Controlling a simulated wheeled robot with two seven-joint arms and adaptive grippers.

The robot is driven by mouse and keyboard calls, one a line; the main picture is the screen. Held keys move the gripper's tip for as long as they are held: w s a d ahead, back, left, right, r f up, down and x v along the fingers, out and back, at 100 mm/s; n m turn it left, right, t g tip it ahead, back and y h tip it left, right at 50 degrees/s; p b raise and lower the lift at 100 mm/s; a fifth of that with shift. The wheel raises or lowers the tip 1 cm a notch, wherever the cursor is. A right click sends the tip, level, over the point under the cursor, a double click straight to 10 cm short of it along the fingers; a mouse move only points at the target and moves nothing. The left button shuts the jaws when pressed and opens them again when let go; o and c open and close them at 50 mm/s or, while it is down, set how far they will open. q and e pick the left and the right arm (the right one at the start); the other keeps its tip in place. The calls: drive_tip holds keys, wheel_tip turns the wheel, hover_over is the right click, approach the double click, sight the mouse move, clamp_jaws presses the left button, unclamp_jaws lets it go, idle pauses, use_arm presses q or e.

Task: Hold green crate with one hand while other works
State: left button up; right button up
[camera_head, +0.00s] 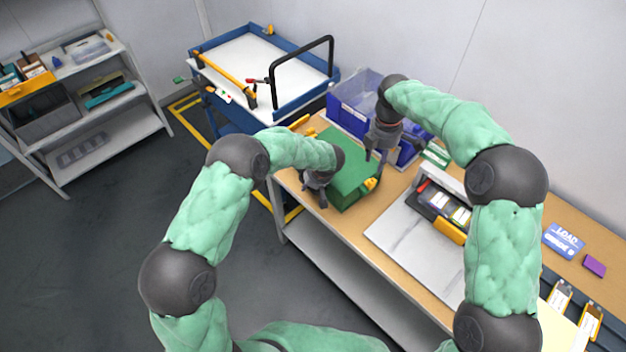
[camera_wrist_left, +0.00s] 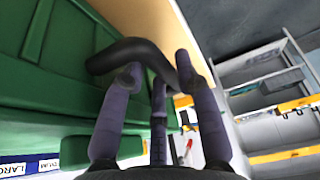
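The green crate (camera_head: 352,168) stands on the wooden workbench with its top facing up. A yellow part (camera_head: 371,184) shows at its near right corner. My left gripper (camera_head: 318,188) is at the crate's left side. In the left wrist view the green crate (camera_wrist_left: 60,90) fills the left, and the left gripper's fingers (camera_wrist_left: 157,72) are spread beside it. A black curved bar (camera_wrist_left: 130,50) crosses between them; I cannot tell whether they grip it. My right gripper (camera_head: 376,158) points down over the crate's right edge, fingers apart, with nothing visible between them.
A blue bin (camera_head: 352,100) stands behind the crate. A blue-rimmed cart (camera_head: 240,55) with a black hoop handle is at the back left. A grey tray (camera_head: 400,232) with a black-and-yellow case lies to the right on the workbench (camera_head: 340,222). A shelf (camera_head: 125,130) stands far left.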

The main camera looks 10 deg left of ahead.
use_arm(q)
drive_tip(key=shift+w+a+f, duration=0.15)
drive_tip(key=shift+a+f, duration=0.05)
drive_tip(key=shift+f, duration=0.35)
clamp_jaws()
